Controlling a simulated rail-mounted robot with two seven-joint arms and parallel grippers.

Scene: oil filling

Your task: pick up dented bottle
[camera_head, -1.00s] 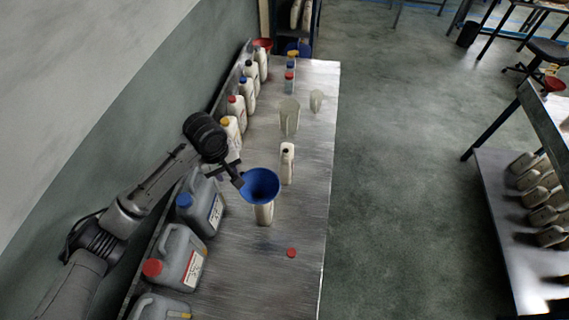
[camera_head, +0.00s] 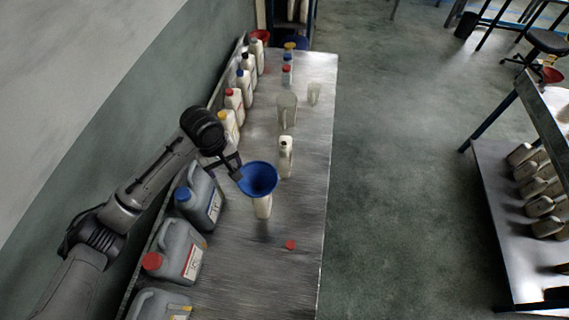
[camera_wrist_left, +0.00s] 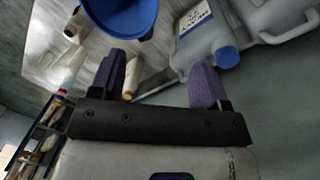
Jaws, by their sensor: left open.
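A white bottle (camera_head: 262,207) stands upright on the metal bench with a blue funnel (camera_head: 258,179) in its mouth. I cannot tell from the pictures which bottle is dented. My left gripper (camera_head: 236,171) is just left of the funnel, open, with nothing visibly held. In the left wrist view the two purple fingers (camera_wrist_left: 158,80) are spread apart, and the funnel (camera_wrist_left: 122,14) shows at the top left. My right gripper is not in view.
Grey jugs, one blue-capped (camera_head: 200,198) and one red-capped (camera_head: 178,252), stand along the wall below the arm. Several smaller bottles line the wall further back. A clear jug (camera_head: 287,109) and a red cap (camera_head: 291,245) are on the bench.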

